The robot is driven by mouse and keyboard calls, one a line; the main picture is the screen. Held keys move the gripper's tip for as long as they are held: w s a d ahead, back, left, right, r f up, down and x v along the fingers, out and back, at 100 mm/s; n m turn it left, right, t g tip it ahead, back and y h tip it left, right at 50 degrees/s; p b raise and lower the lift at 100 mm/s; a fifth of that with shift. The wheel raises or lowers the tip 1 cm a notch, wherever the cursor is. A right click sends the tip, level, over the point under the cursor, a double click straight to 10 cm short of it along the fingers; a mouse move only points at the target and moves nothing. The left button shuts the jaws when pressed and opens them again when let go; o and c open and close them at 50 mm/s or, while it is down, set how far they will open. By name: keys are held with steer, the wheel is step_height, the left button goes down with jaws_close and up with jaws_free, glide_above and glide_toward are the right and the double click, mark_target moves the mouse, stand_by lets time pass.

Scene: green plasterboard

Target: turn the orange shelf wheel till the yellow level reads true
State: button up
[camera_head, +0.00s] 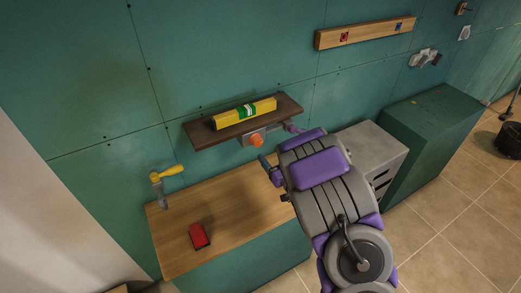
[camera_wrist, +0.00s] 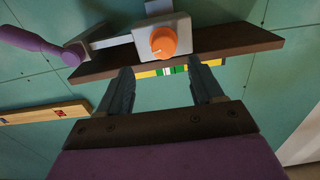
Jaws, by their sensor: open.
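The orange shelf wheel (camera_head: 257,141) sits on a grey bracket under the dark wooden shelf (camera_head: 204,134). The wheel also shows in the wrist view (camera_wrist: 164,42), on its pale grey housing (camera_wrist: 178,26). The yellow level (camera_head: 229,116), with a green and white middle, lies on the shelf, which looks tilted. In the wrist view only a strip of the level (camera_wrist: 149,73) shows past the shelf edge; I cannot read its bubble. My gripper (camera_wrist: 160,82) is open and empty, its fingers apart, pointing toward the wheel without touching it.
A purple-ended lever (camera_wrist: 32,40) juts from the housing. A grey drawer cabinet (camera_head: 376,145) and a green cabinet (camera_head: 432,112) stand to the right.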

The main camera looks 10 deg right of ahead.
mark_target(258, 143)
steer(key=w+a+b, duration=0.2)
steer(key=b, duration=0.3)
steer(key=shift+f, duration=0.15)
steer(key=x, duration=0.3)
steer(key=d+b+x, duration=0.1)
steer(key=shift+w+a, duration=0.2)
steer(key=shift+w, duration=0.3)
steer(key=shift+w+a, duration=0.2)
steer(key=shift+w, duration=0.15)
steer(key=shift+a+r, duration=0.2)
steer(key=shift+r, duration=0.05)
steer(key=shift+c, duration=0.4)
